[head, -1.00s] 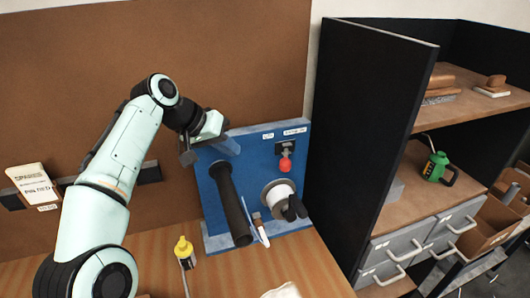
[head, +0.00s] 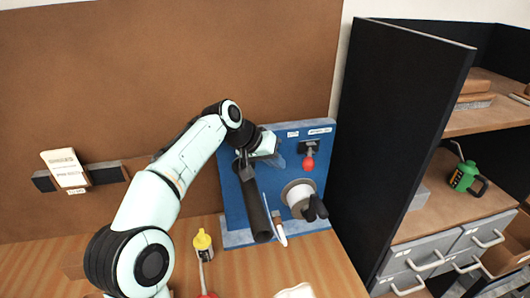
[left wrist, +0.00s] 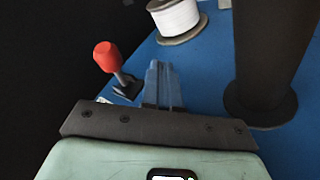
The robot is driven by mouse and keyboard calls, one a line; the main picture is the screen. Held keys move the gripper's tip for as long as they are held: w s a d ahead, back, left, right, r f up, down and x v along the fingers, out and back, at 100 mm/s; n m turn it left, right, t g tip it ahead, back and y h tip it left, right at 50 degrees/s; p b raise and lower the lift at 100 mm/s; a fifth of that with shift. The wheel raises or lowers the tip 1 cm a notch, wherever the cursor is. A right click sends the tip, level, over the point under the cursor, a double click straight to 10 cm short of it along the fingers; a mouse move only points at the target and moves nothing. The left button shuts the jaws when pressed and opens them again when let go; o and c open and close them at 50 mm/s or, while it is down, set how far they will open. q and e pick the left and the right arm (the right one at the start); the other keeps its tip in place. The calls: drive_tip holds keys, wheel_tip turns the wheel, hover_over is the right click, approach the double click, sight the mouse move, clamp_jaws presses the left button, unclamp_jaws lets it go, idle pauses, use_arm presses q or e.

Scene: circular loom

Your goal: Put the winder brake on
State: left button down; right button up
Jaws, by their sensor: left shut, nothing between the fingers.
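The brake appears to be the lever with a red knob (head: 309,164) on a black mount, at the upper right of the upright blue panel (head: 232,207). In the left wrist view the red knob (left wrist: 107,57) stands left of my fingers, its stem running down to the black mount. My left gripper (head: 279,159) is just left of the lever in the head view. In the left wrist view its blue fingers (left wrist: 160,82) are together and empty, with a visible gap to the lever. My right gripper is not in view.
A black roller (head: 256,208) sticks out of the panel below my left wrist. A white spool (head: 299,196) with a dark handle sits below the lever. A tall black partition (head: 400,130) stands close on the right. A yellow-topped bottle (head: 202,241) is on the bench.

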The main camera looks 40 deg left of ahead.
sight(310, 159)
use_arm(q)
drive_tip(key=d, duration=0.1)
drive_tip(key=w+d, duration=0.1)
drive_tip(key=w+d+p, duration=0.1)
drive_tip(key=shift+d+r, duration=0.35)
drive_tip(key=shift+r, duration=0.05)
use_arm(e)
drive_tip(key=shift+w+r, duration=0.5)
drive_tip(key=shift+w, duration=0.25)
use_arm(q)
drive_tip(key=shift+s, duration=0.15)
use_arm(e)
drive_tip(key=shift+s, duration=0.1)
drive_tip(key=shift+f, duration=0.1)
